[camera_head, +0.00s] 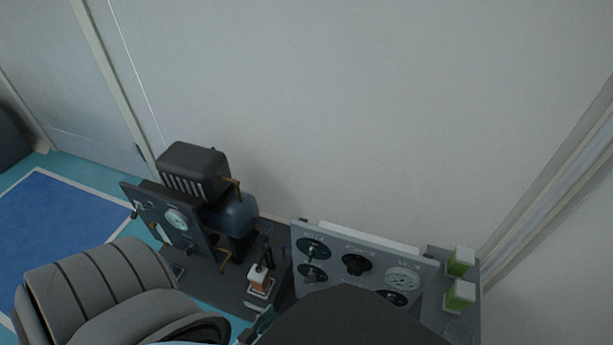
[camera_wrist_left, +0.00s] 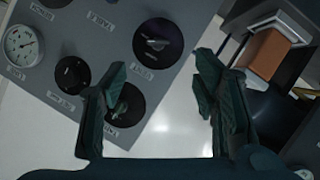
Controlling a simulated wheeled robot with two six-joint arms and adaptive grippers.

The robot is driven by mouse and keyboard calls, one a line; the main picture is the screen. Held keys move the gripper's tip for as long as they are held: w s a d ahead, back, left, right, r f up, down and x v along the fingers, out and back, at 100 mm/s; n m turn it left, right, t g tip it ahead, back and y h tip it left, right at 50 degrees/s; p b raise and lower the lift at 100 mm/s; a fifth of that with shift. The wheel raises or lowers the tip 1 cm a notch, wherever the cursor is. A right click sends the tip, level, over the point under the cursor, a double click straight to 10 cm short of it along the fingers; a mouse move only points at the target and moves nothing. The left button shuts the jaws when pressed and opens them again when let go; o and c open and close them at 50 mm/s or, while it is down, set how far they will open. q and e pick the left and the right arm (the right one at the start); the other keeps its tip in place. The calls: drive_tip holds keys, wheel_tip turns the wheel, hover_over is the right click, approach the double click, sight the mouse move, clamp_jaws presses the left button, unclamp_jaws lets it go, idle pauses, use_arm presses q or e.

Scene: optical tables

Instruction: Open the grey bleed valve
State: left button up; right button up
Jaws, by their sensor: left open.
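A grey panel (camera_head: 335,236) carries several dark round valve dials and a gauge; it also shows in the left wrist view (camera_wrist_left: 105,50). Two dials with greyish handles sit one above the other at its left: the upper dial (camera_head: 313,248) and the lower dial (camera_head: 313,272). In the wrist view these are a dial beside the left finger (camera_wrist_left: 125,105) and a dial farther off (camera_wrist_left: 157,43). My right gripper is not seen.
A black knob (camera_head: 356,264) and a gauge (camera_head: 402,279) share the panel. An orange-and-white block (camera_head: 261,282) stands left of it. Green-and-white boxes (camera_head: 460,262) stand right. A compressor with a blue tank (camera_head: 232,215) is behind left, near the wall.

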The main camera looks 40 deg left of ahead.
use_arm(q)
drive_tip(key=b, duration=0.4)
approach(308, 282)
drive_tip(key=f+x, duration=0.1)
drive_tip(key=x, duration=0.4)
drive_tip(key=b+x, duration=0.1)
drive_tip(key=x, duration=0.2)
drive_tip(key=shift+w+r+b, duration=0.3)
drive_tip(key=shift+w, duration=0.2)
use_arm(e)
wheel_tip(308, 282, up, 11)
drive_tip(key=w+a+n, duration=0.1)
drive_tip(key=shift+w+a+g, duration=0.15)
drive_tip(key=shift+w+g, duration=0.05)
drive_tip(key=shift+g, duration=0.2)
use_arm(q)
drive_tip(key=shift+c, duration=0.4)
drive_tip(key=c, duration=1.1)
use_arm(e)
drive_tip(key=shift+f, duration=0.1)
